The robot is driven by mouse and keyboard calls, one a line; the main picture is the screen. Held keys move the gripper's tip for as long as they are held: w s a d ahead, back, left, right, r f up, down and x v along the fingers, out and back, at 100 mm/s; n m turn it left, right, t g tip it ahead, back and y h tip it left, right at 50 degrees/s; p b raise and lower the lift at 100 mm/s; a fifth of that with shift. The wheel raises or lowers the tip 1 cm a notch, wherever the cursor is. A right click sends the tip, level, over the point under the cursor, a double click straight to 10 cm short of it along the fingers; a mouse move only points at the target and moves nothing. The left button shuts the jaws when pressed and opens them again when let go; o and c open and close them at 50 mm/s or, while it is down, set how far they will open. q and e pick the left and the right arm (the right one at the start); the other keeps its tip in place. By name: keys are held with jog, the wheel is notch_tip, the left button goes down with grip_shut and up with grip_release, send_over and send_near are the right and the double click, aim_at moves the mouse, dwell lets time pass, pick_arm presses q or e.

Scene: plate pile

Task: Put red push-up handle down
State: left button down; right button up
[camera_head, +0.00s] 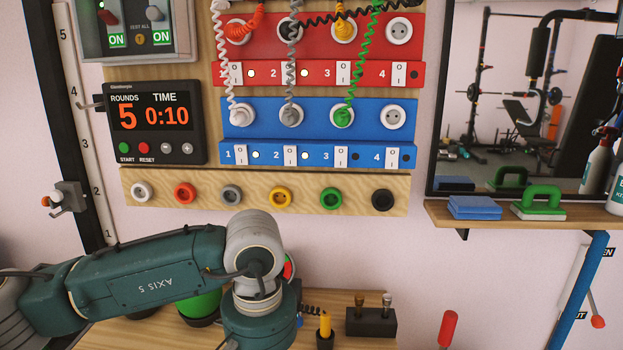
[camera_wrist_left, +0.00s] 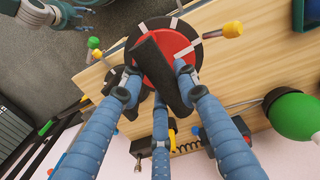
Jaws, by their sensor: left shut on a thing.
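The red push-up handle (camera_wrist_left: 183,44) has a red round base with a dark rim and a black grip bar. In the left wrist view my left gripper (camera_wrist_left: 156,88) has its blue fingers closed around the black bar. The handle is over or at the wooden bench edge; I cannot tell if it touches. In the head view my left arm hides the gripper and most of the handle; a small red part (camera_head: 289,268) shows beside the wrist. Blue-grey finger-like parts, apparently my right gripper (camera_wrist_left: 68,14), show at the left wrist view's top left.
The wooden bench (camera_wrist_left: 262,62) carries a green round object (camera_wrist_left: 293,115), a yellow-topped peg (camera_head: 325,325) and a black block with pegs (camera_head: 371,322). A green push-up handle (camera_head: 540,202) and blue blocks (camera_head: 474,207) sit on the mirror shelf (camera_head: 480,222).

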pick_arm(q)
jog(key=s+r, duration=0.5)
jog(key=r, duration=0.1)
jog(key=shift+s, duration=0.3)
jog(key=shift+s+f, duration=0.1)
dwell(0.3)
jog(key=shift+d, duration=0.1)
dwell(0.6)
